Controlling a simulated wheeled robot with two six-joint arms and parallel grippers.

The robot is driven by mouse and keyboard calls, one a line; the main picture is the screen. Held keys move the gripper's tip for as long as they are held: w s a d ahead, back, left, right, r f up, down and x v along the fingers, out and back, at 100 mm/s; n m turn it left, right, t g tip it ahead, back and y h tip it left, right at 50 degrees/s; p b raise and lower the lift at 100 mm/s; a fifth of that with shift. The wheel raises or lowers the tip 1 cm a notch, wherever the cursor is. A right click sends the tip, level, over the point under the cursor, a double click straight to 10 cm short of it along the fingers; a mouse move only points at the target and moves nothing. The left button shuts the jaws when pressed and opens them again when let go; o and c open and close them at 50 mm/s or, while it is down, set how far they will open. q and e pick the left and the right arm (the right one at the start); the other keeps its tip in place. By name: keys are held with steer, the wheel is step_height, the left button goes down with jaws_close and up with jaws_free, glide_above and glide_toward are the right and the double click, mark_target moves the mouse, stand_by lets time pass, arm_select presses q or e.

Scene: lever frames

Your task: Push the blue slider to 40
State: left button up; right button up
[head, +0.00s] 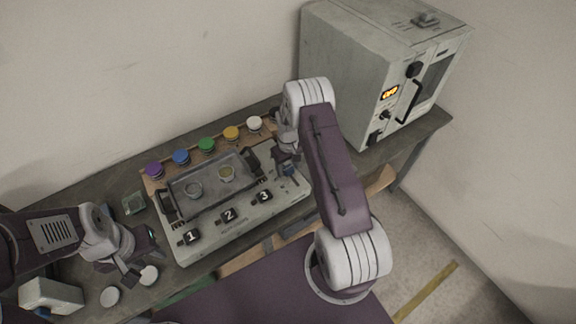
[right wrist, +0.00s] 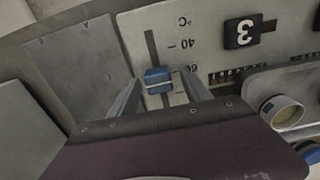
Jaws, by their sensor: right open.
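The blue slider (right wrist: 158,80) sits in a dark straight slot on the pale panel (right wrist: 205,30). The scale beside the slot reads upside down, with °C and 40 (right wrist: 180,44) above another number. The slider is level with the lower number, below the 40 mark in the right wrist view. My right gripper (right wrist: 161,77) is open, one finger on each side of the slider; contact is unclear. In the head view the right gripper (head: 288,160) is over the panel's right end, with the blue slider (head: 289,171) partly hidden. My left gripper (head: 138,262) is at the lower left, away from the panel.
The panel carries number tiles 1 (head: 191,237), 2 (head: 229,215) and 3 (head: 264,196) and a grey tray (head: 205,205) with two cups. Several coloured knobs line the back. A grey oven (head: 350,60) stands at the right. White discs (head: 110,296) lie near my left gripper.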

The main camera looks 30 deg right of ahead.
steer(key=shift+w+d+f, duration=0.1)
steer(key=shift+c, duration=0.3)
jaws_close()
steer(key=shift+w, duration=0.1)
stand_by(0.9)
